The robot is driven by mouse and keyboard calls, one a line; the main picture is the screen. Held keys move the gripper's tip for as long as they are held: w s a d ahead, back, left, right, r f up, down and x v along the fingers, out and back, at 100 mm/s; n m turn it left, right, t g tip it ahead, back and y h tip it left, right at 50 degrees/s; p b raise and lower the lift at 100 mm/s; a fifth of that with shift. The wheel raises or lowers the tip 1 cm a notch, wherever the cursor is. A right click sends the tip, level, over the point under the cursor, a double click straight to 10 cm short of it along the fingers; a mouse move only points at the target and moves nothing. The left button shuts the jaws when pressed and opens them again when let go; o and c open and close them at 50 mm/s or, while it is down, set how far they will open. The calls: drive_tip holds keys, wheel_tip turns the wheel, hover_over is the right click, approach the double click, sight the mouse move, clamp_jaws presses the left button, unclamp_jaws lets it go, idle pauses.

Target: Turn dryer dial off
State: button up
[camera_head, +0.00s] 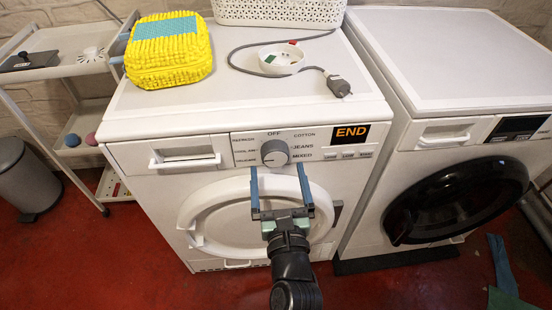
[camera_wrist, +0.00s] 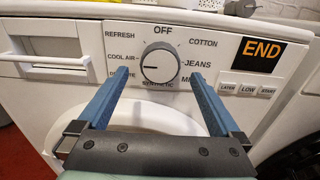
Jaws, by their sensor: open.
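The dryer dial (camera_head: 275,153) is a round grey knob on the front panel of the left white machine (camera_head: 130,127). In the wrist view the dial (camera_wrist: 158,62) is ringed by printed labels, with OFF at the top and SYNTHETIC at the bottom. The display (camera_head: 350,133) reads END in orange. My gripper (camera_head: 277,168) is open and empty in front of the panel. In the wrist view its two blue fingers (camera_wrist: 160,74) reach up either side of the dial's lower part, apart from it.
A drawer handle (camera_head: 185,162) is left of the dial, and small buttons (camera_head: 347,156) are right. The round door (camera_head: 215,212) lies below. On top are a yellow bag (camera_head: 168,60), a white bowl (camera_head: 281,58) and a plug (camera_head: 338,86). A black-doored machine (camera_head: 450,60) stands right.

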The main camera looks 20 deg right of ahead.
sight(276, 161)
drive_tip(key=shift+x, duration=1.95)
drive_tip(key=c, duration=1.3)
drive_tip(key=shift+c, duration=0.2)
